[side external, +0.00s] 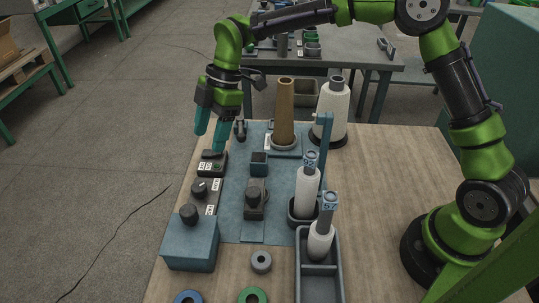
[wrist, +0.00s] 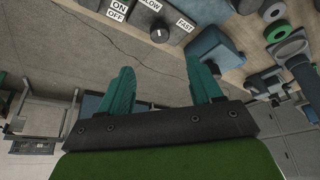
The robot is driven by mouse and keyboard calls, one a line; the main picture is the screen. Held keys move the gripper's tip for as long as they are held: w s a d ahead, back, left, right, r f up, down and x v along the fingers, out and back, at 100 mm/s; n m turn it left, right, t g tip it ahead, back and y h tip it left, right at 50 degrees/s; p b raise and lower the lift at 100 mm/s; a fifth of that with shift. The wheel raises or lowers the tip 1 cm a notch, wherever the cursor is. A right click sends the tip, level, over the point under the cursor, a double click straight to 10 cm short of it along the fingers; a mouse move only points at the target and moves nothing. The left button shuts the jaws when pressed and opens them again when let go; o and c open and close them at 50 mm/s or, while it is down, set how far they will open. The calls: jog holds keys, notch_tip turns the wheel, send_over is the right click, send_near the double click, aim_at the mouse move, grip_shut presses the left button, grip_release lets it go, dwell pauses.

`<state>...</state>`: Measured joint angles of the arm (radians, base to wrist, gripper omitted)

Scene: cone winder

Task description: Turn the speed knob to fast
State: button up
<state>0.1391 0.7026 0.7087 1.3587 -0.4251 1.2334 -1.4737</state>
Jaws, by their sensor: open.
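The speed knob (side external: 199,188) is a small black round knob on a dark panel at the left edge of the blue mat. In the wrist view the knob (wrist: 158,33) sits between a SLOW label (wrist: 151,5) and a FAST label (wrist: 184,22). It has a small white mark, but I cannot tell clearly which label it points to. My gripper (side external: 209,139) is open and empty, its teal fingers pointing down above the switch panel just behind the knob. In the wrist view my gripper (wrist: 160,68) has its fingers spread apart, clear of the knob.
The ON/OFF switch panel (side external: 211,170) lies behind the knob. White cones (side external: 307,192), a brown cone (side external: 285,112) and a grey tray (side external: 334,280) are to the right.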

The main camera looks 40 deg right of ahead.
aim_at(199, 186)
jog(key=x, duration=1.3)
jog(key=shift+f, duration=0.2)
jog(key=shift+c, duration=0.3)
jog(key=c, duration=1)
